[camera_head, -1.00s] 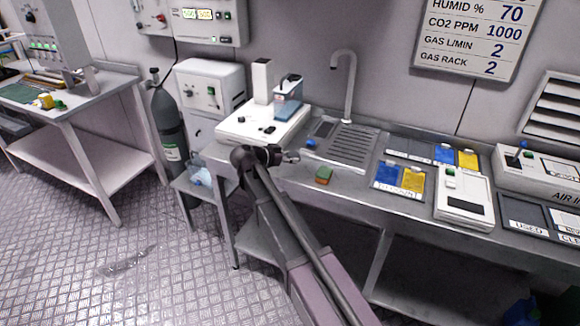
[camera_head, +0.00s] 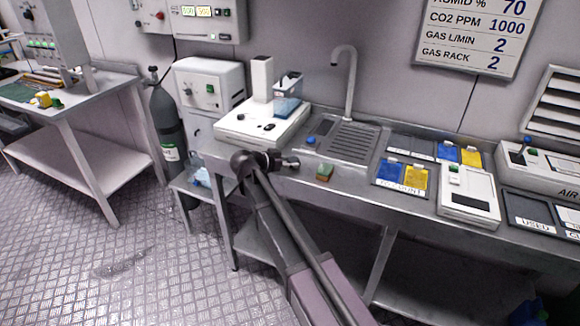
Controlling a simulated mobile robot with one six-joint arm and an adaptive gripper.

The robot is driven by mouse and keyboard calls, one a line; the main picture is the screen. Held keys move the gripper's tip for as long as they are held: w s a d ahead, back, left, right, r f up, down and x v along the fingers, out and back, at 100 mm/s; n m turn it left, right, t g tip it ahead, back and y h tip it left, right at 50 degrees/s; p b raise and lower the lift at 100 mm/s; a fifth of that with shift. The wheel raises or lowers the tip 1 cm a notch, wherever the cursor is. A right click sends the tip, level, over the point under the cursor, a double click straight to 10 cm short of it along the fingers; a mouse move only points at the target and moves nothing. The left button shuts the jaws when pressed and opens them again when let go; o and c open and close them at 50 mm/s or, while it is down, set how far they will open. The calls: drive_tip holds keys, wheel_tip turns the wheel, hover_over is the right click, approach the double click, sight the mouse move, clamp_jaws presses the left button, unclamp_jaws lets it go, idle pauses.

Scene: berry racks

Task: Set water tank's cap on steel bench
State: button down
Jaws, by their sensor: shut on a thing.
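The water tank (camera_head: 287,102) is a clear box with blue water and a dark part on top. It stands on the right end of a white device on the steel bench (camera_head: 290,181). A small round blue piece, which may be a cap (camera_head: 311,139), lies by the left edge of the sink; I cannot be sure what it is. My gripper (camera_head: 290,162) is over the bench's front left part, in front of the white device and left of the sponge. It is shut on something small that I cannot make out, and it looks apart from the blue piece.
A green and brown sponge (camera_head: 325,172) lies right of my gripper. The sink's tap (camera_head: 347,80) rises behind. Blue and yellow packets (camera_head: 402,174) and a white scale (camera_head: 469,192) stand to the right. A jug (camera_head: 201,177) sits on a low stand at left.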

drive_tip(key=shift+f, duration=0.15)
drive_tip(key=shift+c, duration=1)
unclamp_jaws()
drive_tip(key=shift+s+a+r, duration=0.15)
drive_tip(key=shift+r, duration=0.15)
drive_tip(key=p+v, duration=0.5)
drive_tip(key=v, duration=0.6)
drive_tip(key=shift+s+a, duration=0.15)
drive_tip(key=shift+a, duration=0.1)
